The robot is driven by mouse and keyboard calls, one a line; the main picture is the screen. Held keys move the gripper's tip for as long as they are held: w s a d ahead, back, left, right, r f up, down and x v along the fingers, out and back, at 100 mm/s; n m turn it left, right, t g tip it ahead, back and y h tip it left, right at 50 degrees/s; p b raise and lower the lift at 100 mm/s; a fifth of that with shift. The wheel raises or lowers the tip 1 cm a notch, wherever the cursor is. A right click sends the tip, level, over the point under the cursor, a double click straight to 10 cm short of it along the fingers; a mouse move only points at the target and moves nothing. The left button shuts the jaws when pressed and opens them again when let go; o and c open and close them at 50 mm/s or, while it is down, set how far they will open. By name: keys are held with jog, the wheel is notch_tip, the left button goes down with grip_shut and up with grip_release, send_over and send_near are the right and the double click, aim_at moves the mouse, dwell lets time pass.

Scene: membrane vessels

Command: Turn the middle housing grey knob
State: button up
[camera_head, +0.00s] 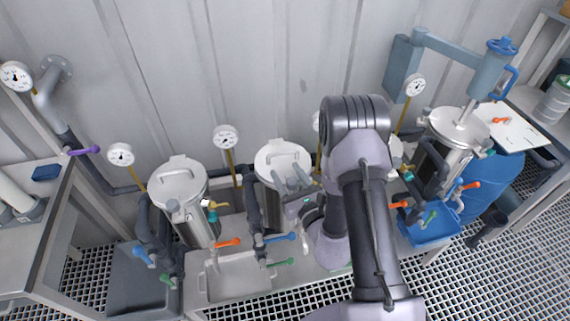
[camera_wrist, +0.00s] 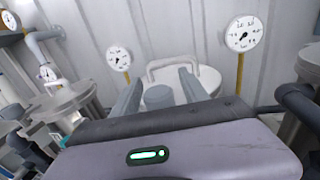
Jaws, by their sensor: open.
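The middle housing (camera_head: 270,155) is an upright steel vessel with a round pale lid and a bar handle. My gripper (camera_head: 292,177) is over the front of this lid, its two grey fingers pointing toward the housing. In the wrist view, the fingers (camera_wrist: 161,86) are spread apart and open. The grey knob (camera_wrist: 158,96), a short round cylinder, shows between them in front of the lid (camera_wrist: 209,78), nearer the left finger. Its lower part is hidden by my gripper body. I cannot tell whether a finger touches it. In the head view the knob is not clear.
A similar housing (camera_head: 178,183) stands to the left, and another (camera_head: 455,127) to the right. My arm hides much between them. Gauges (camera_head: 225,137) stand behind. Orange (camera_head: 228,243), blue and green valve handles stick out below, above a grey tray (camera_head: 240,285).

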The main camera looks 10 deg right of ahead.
jog(key=shift+s, duration=0.1)
grip_shut()
jog(key=shift+n+y, duration=0.4)
jog(key=shift+y, duration=0.2)
jog(key=n+g+y, duration=0.1)
jog(key=n+y, duration=0.1)
jog(key=y, duration=0.1)
jog(key=a+n+g+y, duration=0.1)
jog(key=n+y, duration=0.1)
jog(key=shift+s+g+y+b, duration=0.15)
jog(key=shift+g+y+b, duration=0.15)
jog(key=shift+g+y, duration=0.1)
jog(key=n+g+y, duration=0.1)
jog(key=n+g+y+b, duration=0.1)
jog(key=n+g+y, duration=0.1)
jog(key=n+g+y+b, duration=0.1)
jog(key=g, duration=0.1)
jog(key=shift+s+a+f+n+y, duration=0.1)
jog(key=shift+s+a+n+y, duration=0.2)
jog(key=shift+s+a+y, duration=0.1)
jog(key=shift+s+a+n+g+y+b, duration=0.1)
jog(key=shift+s+n+g+y+b, duration=0.45)
jog(key=shift+n+g, duration=1.25)
jog(key=shift+s+a+n+g+y+b, duration=0.25)
jog(key=shift+n+g+b, duration=0.6)
jog(key=shift+g, duration=1.7)
jog(key=shift+s+d+n+g+y+b, duration=0.1)
jog(key=shift+s+n+g+y+b, duration=0.3)
jog(key=shift+n+g, duration=1.45)
jog(key=shift+g, duration=0.6)
